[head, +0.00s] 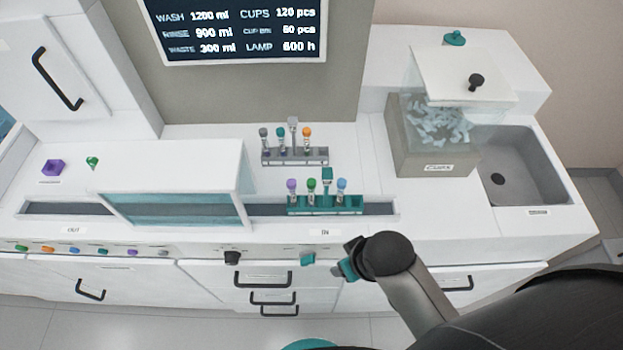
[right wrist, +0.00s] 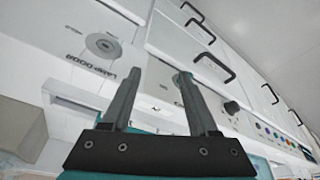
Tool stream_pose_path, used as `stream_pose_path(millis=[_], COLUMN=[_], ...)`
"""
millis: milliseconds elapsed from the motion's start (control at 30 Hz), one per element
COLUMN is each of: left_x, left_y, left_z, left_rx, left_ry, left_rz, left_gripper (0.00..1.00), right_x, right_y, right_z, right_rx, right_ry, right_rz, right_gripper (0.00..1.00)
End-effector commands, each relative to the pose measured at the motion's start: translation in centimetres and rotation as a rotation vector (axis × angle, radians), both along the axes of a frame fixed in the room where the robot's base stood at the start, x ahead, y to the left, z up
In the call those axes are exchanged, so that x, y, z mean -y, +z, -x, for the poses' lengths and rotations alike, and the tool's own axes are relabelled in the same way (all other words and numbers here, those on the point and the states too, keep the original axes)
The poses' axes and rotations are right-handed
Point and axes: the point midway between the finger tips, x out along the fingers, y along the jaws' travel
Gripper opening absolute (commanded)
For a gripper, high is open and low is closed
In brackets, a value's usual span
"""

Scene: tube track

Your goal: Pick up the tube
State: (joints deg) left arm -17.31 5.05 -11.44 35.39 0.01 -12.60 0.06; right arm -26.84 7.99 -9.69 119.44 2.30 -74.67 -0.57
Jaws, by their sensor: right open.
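Several capped tubes stand upright in two racks in the head view. The grey rear rack (head: 295,157) holds tubes with grey, teal and orange caps, such as the orange-capped tube (head: 307,138). The teal front rack (head: 325,204) sits in the track by the IN label and holds a purple-capped tube (head: 292,191), a green-capped tube (head: 312,190) and a blue-capped tube (head: 342,189). My right gripper (head: 328,264) is in front of the counter, below the front rack. In the right wrist view its two fingers (right wrist: 160,85) are apart with nothing between them. My left gripper is not in view.
A white cover with a teal window (head: 175,210) spans the track at left. Drawer fronts with black handles (head: 268,280) face my right gripper. A screen (head: 235,30) hangs behind.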

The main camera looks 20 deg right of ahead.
Motion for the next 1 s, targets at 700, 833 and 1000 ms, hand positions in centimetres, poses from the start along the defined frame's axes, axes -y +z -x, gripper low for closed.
stream_pose_path(millis=[700, 833, 1000], left_x=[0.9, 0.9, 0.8], left_y=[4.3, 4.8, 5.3], left_z=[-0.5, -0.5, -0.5], left_rx=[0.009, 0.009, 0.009], left_ry=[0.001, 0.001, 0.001], left_rz=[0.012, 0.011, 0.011], left_gripper=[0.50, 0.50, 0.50], right_x=[-9.8, -7.9, -4.8], right_y=[16.0, 17.7, 19.8], right_z=[-11.4, -12.5, -13.6], right_rx=[0.068, 0.008, -0.073], right_ry=[0.868, 0.971, 1.039], right_rz=[-0.036, 0.025, 0.087], right_gripper=[0.60, 0.60, 0.60])
